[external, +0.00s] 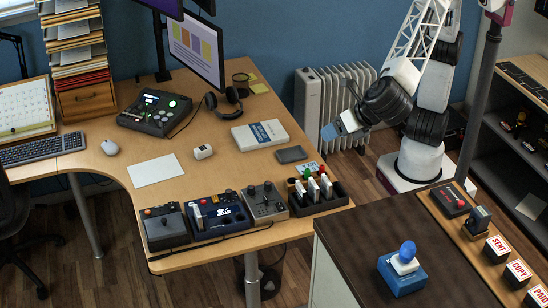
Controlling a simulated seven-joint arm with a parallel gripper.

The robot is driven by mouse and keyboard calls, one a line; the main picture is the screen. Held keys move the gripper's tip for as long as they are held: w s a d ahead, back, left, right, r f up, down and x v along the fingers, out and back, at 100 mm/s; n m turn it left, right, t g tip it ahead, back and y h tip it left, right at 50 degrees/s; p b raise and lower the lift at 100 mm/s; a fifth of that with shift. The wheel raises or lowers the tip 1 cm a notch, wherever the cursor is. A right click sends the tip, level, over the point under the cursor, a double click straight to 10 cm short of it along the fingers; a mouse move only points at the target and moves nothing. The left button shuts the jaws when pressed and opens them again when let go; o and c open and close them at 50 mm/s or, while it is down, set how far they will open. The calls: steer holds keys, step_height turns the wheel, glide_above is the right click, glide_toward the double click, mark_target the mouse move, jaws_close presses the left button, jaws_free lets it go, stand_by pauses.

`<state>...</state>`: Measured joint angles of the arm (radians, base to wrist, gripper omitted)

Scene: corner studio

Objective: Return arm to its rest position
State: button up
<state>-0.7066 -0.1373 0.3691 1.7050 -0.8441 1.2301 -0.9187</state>
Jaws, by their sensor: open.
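My gripper (330,132) shows blue at the end of my arm, in the upper right middle of the external view. It hangs in the air in front of the white radiator, beyond the right side of the wooden desk (105,166). The jaws are open, and I see nothing held between them.
The white radiator (312,100) stands behind my gripper. On the desk are a book (260,134), a black holder (322,204) with upright items, control boxes and a monitor (197,50). A dark-topped cabinet (370,228) with a blue-knobbed device (403,272) stands front right; its left top is clear.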

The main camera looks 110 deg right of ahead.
steer(key=s+d+f+m+g+y, duration=0.15)
steer(key=s+d+m, duration=0.4)
steer(key=d, duration=0.65)
steer(key=s+d+f+m+g+y, duration=0.1)
steer(key=s+d+f+m+g, duration=0.15)
steer(key=s+d+m, duration=0.7)
steer(key=s+d+f+m+y, duration=0.1)
steer(key=s+d+f+m, duration=0.2)
steer(key=s+d, duration=0.4)
steer(key=s+d+f+m+y, duration=0.2)
steer(key=s+d+f+m, duration=0.2)
steer(key=s, duration=0.5)
steer(key=d+f, duration=0.2)
steer(key=d, duration=0.1)
steer(key=shift+s+d+f, duration=0.2)
steer(key=shift+d+f, duration=0.05)
